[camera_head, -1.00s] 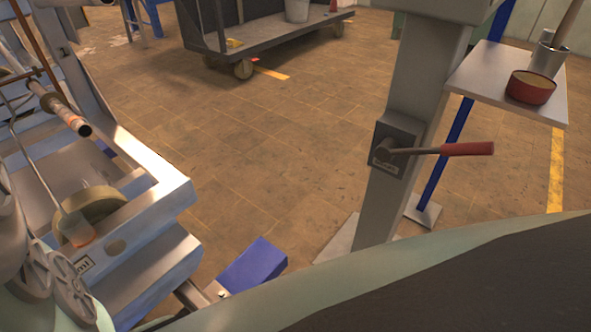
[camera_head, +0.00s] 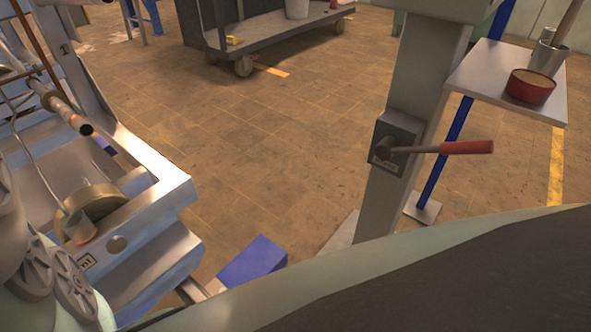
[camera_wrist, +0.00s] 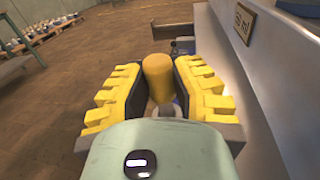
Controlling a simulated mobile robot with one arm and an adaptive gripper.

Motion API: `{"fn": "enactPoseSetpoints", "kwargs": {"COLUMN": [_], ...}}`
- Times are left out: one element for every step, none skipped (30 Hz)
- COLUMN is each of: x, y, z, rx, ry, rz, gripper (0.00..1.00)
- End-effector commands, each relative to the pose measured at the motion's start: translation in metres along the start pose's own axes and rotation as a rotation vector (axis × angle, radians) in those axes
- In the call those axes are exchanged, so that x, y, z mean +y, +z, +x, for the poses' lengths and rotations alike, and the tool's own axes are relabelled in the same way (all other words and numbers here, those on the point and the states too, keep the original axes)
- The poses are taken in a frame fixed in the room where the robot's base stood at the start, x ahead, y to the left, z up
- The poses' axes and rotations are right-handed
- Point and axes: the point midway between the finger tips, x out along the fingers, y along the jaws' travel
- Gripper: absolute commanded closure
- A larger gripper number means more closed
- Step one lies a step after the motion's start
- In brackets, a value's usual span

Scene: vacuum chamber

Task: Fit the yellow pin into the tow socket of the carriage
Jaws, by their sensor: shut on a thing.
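In the wrist view, my gripper (camera_wrist: 160,88) has its yellow padded fingers closed on both sides of the yellow pin (camera_wrist: 157,68). The pin's rounded yellow end sticks up between the fingers; its lower part is hidden by the gripper. A grey metal body with a small label plate, likely the carriage (camera_wrist: 262,75), runs along the right, close to my gripper. A small dark part shows just beyond the pin, but I cannot tell whether it is the tow socket. My gripper and the pin cannot be made out in the head view.
In the head view, a metal frame with a labelled front (camera_head: 165,190) stands at left. A blue block (camera_head: 252,262) is near the floor beside it. A grey post with a red-handled lever (camera_head: 466,147) and a shelf with a red tin (camera_head: 531,88) stand right. Floor between is clear.

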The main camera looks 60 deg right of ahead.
Motion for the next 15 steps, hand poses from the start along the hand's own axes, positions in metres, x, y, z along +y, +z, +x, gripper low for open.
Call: {"fn": "enactPoseSetpoints", "kwargs": {"x": [-0.0005,-0.0005,-0.0005,-0.0005,-0.0005,-0.0004,-0.0002,-0.0001,0.0,0.0001,0.0,0.0,0.0,-0.0001,0.0], "y": [0.0004,0.0005,0.0008,0.0011,0.0013,0.0015,0.0015,0.0012,0.0003,-0.0005,-0.0013,-0.0025,-0.0036,-0.0047,-0.0064], "z": [-0.0003,-0.0003,-0.0003,-0.0003,-0.0002,-0.0001,0.0,0.0001,0.0002,0.0002,0.0002,0.0001,0.0001,0.0,0.0], "rx": [-0.001,-0.001,-0.001,-0.001,-0.002,-0.002,-0.002,-0.002,-0.002,-0.002,-0.002,-0.002,-0.002,-0.002,-0.002], "ry": [-0.001,-0.001,-0.001,-0.001,-0.001,-0.001,-0.001,-0.001,-0.001,-0.001,-0.001,-0.001,-0.001,-0.001,-0.001], "rz": [0.0,0.0,0.0,0.0,0.0,0.0,0.0,0.0,0.001,0.001,0.001,0.001,0.001,0.001,0.001], "gripper": [1.0,1.0,1.0,1.0,1.0,1.0,1.0,1.0,1.0,1.0,1.0,1.0,1.0,1.0,1.0]}}
